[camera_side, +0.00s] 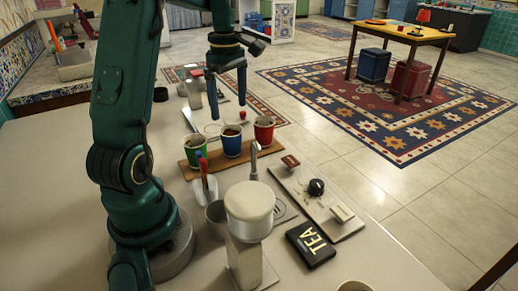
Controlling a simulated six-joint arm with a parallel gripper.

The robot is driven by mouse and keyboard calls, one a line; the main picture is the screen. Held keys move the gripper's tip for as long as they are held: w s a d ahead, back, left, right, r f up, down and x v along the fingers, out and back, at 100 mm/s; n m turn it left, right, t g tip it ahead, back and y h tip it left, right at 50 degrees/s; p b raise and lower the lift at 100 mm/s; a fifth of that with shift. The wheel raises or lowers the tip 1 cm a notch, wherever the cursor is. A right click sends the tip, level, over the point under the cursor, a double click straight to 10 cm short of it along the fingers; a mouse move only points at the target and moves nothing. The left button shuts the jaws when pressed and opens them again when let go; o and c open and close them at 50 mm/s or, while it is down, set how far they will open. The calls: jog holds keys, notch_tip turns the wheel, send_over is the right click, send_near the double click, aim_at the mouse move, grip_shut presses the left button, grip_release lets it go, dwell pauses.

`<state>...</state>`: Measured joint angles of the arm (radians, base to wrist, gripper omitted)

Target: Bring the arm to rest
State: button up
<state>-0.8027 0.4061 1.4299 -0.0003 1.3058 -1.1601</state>
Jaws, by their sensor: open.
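My gripper (228,88) is at the top middle of the side view, pointing down above the far part of the worktop. Its two fingers are apart and nothing shows between them. Below and just in front of it, a wooden board (183,167) carries a green cup (194,149), a blue cup (232,146) and a red cup (264,134). Dark contents show in the cups. The fingertips appear above the cups, apart from them. My dark green arm rises at the left.
A pale-topped canister-like device (249,205) stands at the front. A metal cup (216,217) with a red-handled tool is beside it. A black TEA box (311,244) and a panel with a black knob (316,187) lie at right. The left worktop (50,200) is clear.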

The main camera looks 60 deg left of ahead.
aim_at(231, 131)
notch_tip(231, 131, down, 8)
notch_tip(231, 131, up, 15)
jog(key=d+f+m, duration=0.1)
jog(key=d+m, duration=1.2)
jog(key=d, duration=0.8)
jog(key=shift+s, duration=0.2)
jog(key=shift+f, duration=0.1)
dwell(0.7)
